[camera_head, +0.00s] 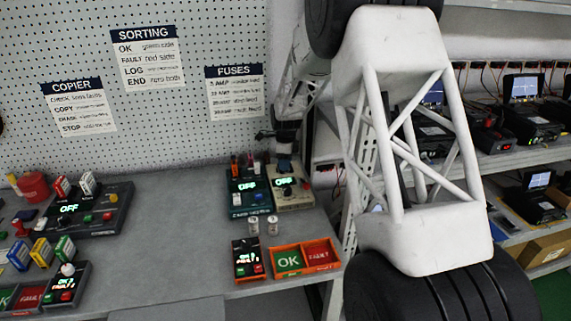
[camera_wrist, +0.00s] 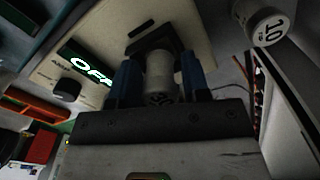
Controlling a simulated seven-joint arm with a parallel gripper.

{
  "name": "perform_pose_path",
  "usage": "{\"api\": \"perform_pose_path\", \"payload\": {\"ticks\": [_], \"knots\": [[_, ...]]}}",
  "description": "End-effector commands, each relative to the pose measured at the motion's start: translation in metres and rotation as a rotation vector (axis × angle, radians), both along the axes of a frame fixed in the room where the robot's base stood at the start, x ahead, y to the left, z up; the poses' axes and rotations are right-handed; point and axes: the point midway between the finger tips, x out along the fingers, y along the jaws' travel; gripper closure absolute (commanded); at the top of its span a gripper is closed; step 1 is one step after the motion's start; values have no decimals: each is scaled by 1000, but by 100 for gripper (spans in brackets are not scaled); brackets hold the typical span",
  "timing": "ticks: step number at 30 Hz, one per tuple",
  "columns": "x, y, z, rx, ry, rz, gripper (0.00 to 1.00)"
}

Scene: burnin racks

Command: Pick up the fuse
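My gripper (camera_wrist: 160,78) is at the beige tester unit (camera_wrist: 95,75), with one blue finger on each side of a pale cylindrical fuse (camera_wrist: 159,74). The fuse nearly fills the gap between the fingers, but I cannot tell if they press on it. Its far end is at a dark square socket (camera_wrist: 150,42) on the unit. In the head view, my gripper (camera_head: 284,158) is just above the back of the beige unit (camera_head: 291,197), and the fuse there is hidden. The unit's display reads OFF. Another fuse (camera_wrist: 268,28), marked 10, shows at the wrist view's upper right.
Two small cylinders (camera_head: 253,226) (camera_head: 272,225) stand on the bench in front of the units. A teal unit (camera_head: 249,199) is left of the beige one. An orange OK/FAULT tray (camera_head: 305,258) and a small dark unit (camera_head: 248,260) lie nearer. The middle bench (camera_head: 180,220) is clear.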

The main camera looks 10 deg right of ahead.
Motion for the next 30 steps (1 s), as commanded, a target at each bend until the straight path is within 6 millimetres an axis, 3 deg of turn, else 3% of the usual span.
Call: {"api": "perform_pose_path", "payload": {"ticks": [1, 6, 8, 20, 30], "knots": [[0, 0, 0, 0, 0, 0, 65], [0, 0, 0, 0, 0, 0, 91], [0, 0, 0, 0, 0, 0, 97], [0, 0, 9, 0, -1, 0, 97], [0, 0, 54, 0, -2, 0, 97]]}}
